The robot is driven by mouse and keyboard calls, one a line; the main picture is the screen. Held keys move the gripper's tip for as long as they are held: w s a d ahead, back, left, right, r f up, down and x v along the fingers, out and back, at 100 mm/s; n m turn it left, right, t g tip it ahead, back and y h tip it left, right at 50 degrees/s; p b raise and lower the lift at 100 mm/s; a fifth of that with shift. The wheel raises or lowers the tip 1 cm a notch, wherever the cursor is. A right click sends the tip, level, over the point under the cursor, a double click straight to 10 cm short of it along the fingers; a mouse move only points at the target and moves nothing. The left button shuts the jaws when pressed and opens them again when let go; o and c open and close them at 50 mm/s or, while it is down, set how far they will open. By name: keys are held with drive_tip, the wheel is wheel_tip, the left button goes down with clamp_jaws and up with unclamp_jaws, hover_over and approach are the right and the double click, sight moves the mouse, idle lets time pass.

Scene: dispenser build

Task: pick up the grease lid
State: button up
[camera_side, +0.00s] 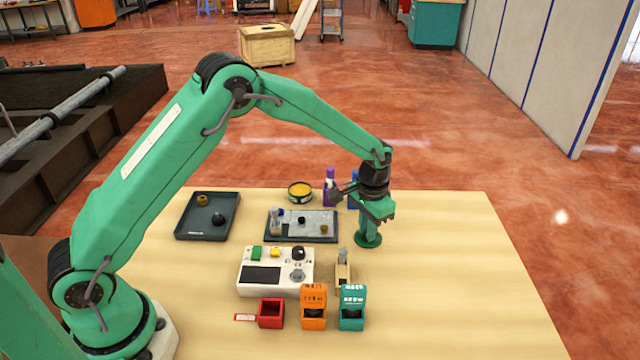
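An open round tin (300,189) with a yellow-orange filling and a dark green rim stands at the back of the table. A green round piece with a short upright part (368,240) is on the table to the right of the grey tray; it looks like the grease lid, but I cannot be sure. My gripper (366,213) points down directly above this piece and overlaps its top. I cannot tell whether the fingers touch it or how far apart they are.
Behind my gripper stand a purple bottle (329,188) and a partly hidden blue one (353,188). A grey tray (272,238) with small parts, a dark tray (185,233), a white control box (243,287) and small red, orange and teal bins are nearby. The table's right side is clear.

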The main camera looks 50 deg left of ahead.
drive_tip(key=shift+r, duration=0.15)
clamp_jaws()
drive_tip(key=shift+r, duration=0.55)
drive_tip(key=r, duration=0.3)
drive_tip(key=shift+s+d+r, duration=0.1)
drive_tip(key=shift+s+d, duration=0.1)
drive_tip(key=shift+d, duration=0.05)
drive_tip(key=s+d+r, duration=0.6)
drive_tip(key=s+d, duration=0.1)
drive_tip(key=d, duration=0.1)
drive_tip(key=shift+s+d+r, duration=0.15)
drive_tip(key=shift+s+r, duration=0.05)
drive_tip(key=shift+r, duration=0.05)
